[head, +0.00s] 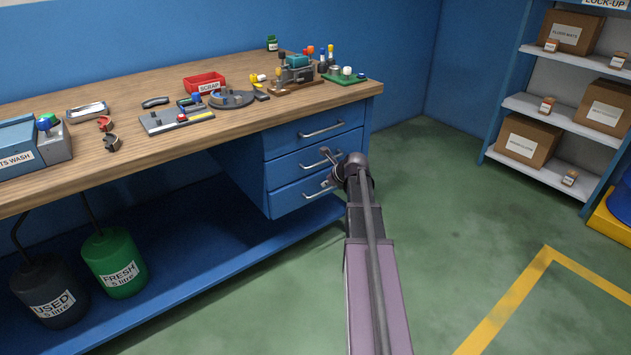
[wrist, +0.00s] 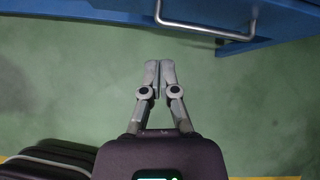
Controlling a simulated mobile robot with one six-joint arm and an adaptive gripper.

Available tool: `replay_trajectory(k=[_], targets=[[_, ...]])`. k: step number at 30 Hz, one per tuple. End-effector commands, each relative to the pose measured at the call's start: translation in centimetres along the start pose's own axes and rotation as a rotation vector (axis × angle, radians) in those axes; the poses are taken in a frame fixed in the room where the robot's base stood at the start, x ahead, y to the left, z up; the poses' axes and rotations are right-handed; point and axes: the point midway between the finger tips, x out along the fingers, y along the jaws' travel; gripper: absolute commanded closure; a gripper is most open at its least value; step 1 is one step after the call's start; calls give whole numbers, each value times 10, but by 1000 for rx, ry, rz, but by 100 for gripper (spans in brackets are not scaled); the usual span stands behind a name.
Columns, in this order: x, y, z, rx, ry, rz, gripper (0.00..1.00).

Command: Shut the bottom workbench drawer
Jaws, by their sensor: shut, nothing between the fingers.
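The bottom drawer (head: 292,199) is the lowest of three blue drawers under the right end of the workbench. Its front looks close to flush with the drawers above, and I cannot tell whether a small gap remains. Its handle is partly hidden by my gripper (head: 333,171), which is in front of the lower drawers. In the wrist view my gripper (wrist: 160,66) is shut and empty. Its fingertips are over green floor, apart from a blue drawer front with a metal handle (wrist: 207,32) at the upper right.
The wooden bench top (head: 225,128) holds tools, a red scrap bin (head: 204,82) and small fixtures. A blue lower shelf (head: 195,255) carries the used (head: 48,292) and fresh (head: 115,262) containers. Shelves (head: 550,110) with boxes stand right. The floor between is clear.

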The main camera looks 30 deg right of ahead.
Motion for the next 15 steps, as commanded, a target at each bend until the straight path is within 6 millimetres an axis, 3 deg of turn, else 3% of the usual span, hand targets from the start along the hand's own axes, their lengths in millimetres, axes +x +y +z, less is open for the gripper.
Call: replay_trajectory(k=[3, 6, 15], targets=[[-4, -24, -3, 118, -26, -26, 100], [-6, -32, -4, 170, -39, -34, 100], [-7, -34, -4, 190, -43, -38, 100]])
